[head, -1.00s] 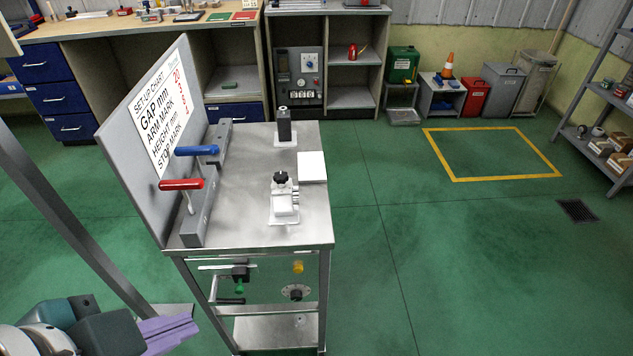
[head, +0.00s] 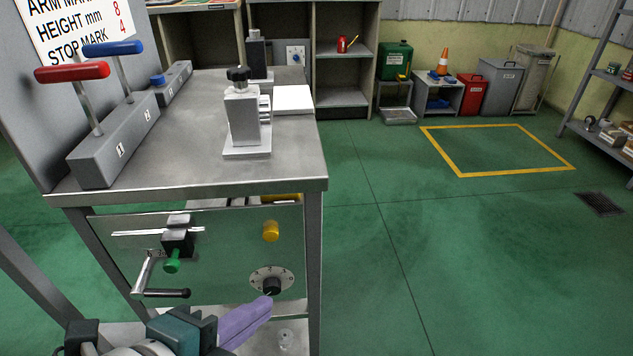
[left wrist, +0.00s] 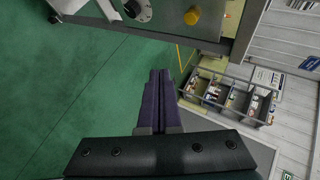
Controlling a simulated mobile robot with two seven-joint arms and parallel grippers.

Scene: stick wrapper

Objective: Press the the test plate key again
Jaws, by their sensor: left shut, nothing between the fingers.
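The metal bench (head: 200,175) has a front panel (head: 215,240) below its top. A yellow round button (head: 271,231) sits at the panel's right, above a black dial knob (head: 271,286). The yellow button also shows in the left wrist view (left wrist: 192,16). My left gripper (head: 263,303), with purple fingers, is shut and empty; in the head view its tips appear just below the dial. They also show in the left wrist view (left wrist: 158,74), apart from the button. A white plate (head: 293,99) lies on the bench top. No key is labelled as the test plate key. My right gripper is not in view.
A crank handle (head: 160,292) and green knob (head: 172,262) stick out at the panel's left. Red (head: 72,72) and blue (head: 113,48) levers and a grey clamp post (head: 243,118) stand on top. The green floor to the right is clear.

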